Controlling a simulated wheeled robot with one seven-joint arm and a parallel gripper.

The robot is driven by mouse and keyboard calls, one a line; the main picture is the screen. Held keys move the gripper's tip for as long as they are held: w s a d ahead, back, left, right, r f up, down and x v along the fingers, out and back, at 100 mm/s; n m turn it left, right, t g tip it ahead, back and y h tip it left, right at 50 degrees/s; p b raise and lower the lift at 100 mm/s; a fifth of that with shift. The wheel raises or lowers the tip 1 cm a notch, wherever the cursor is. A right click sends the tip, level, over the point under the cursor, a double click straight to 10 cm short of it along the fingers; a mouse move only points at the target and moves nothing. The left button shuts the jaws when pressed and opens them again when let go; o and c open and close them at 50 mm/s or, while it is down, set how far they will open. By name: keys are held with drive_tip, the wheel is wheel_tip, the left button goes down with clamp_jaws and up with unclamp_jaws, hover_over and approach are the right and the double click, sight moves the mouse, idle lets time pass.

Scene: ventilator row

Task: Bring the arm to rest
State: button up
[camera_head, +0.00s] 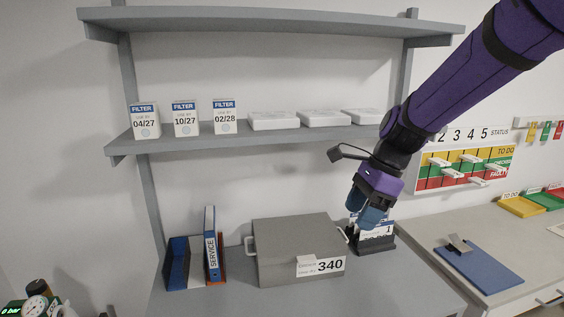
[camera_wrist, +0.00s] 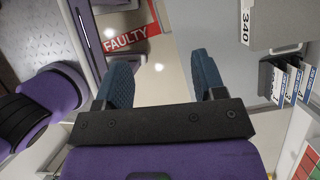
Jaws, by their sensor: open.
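My gripper (camera_head: 368,214) is at the end of my purple arm, which reaches in from the upper right in the head view. It points down and overlaps the dark card holder (camera_head: 377,247) in the picture, hiding part of it. In the wrist view my gripper (camera_wrist: 160,78) has its two blue fingers wide apart with nothing between them. Beyond the fingers lie the floor and the grey worktop edge. The holder with its numbered cards (camera_wrist: 287,80) shows at the right of the wrist view, apart from the fingers.
A grey case marked 340 (camera_head: 298,240) stands on the worktop beside the holder, with binders (camera_head: 210,245) to its left. Above is a shelf (camera_head: 240,138) with filter boxes (camera_head: 185,120) and white packs (camera_head: 325,118). A blue clipboard (camera_head: 478,265) lies right. A red FAULTY marking (camera_wrist: 125,38) shows below.

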drive_tip(key=s+d+r+n+t+h, duration=0.2)
drive_tip(key=s+d+r+n, duration=0.3)
drive_tip(key=s, duration=0.5)
drive_tip(key=s+d+r+n+t+h, duration=0.2)
drive_tip(key=s+d+r+n+t, duration=0.2)
drive_tip(key=s+d+n, duration=0.5)
drive_tip(key=s+n, duration=0.1)
drive_tip(key=n, duration=0.1)
drive_tip(key=shift+s+d+r+n, duration=0.15)
drive_tip(key=shift+s+r+n, duration=0.1)
drive_tip(key=shift+r+n, duration=0.15)
